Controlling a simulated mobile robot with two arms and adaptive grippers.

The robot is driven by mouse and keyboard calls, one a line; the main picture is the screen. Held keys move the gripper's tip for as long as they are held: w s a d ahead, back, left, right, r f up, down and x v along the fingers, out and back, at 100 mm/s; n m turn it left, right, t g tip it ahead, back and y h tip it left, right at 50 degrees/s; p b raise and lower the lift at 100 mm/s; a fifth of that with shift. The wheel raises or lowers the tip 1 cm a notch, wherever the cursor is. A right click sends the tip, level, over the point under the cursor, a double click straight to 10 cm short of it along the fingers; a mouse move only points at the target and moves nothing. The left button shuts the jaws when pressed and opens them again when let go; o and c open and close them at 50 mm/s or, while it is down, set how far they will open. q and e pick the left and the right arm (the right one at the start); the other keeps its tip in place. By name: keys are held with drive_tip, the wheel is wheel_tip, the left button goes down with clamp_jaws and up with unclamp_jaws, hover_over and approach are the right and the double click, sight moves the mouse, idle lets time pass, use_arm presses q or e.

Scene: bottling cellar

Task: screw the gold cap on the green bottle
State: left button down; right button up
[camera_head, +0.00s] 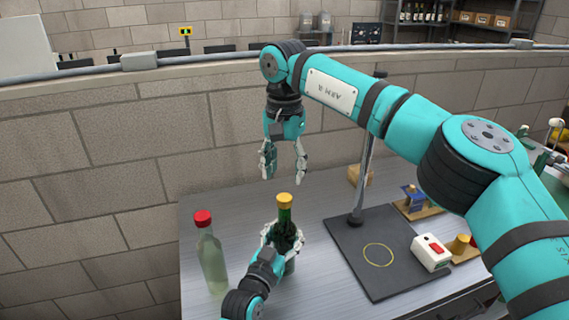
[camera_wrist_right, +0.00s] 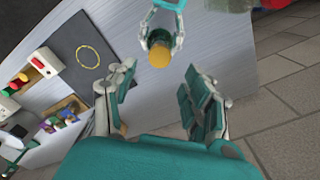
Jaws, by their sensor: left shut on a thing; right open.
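The green bottle (camera_head: 285,222) stands upright on the grey table. The gold cap (camera_head: 285,199) sits on top of its neck; whether it is screwed tight I cannot tell. My left gripper (camera_head: 283,238) is shut around the bottle's body from the front. My right gripper (camera_head: 283,165) is open and empty, pointing down above the bottle with a gap over the cap. In the right wrist view the gold cap (camera_wrist_right: 159,57) shows from above, beyond the open fingers of my right gripper (camera_wrist_right: 155,100). The left gripper (camera_wrist_right: 160,30) shows around the bottle there.
A clear bottle with a red cap (camera_head: 211,255) stands left of the green one. To the right lie a dark mat (camera_head: 375,285) with a yellow ring, a metal post (camera_head: 365,165), a white box with a red button (camera_head: 431,252) and small blocks. A brick wall (camera_head: 120,150) stands behind.

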sight(285, 197)
wheel_tip(285, 197, down, 7)
idle(0.3)
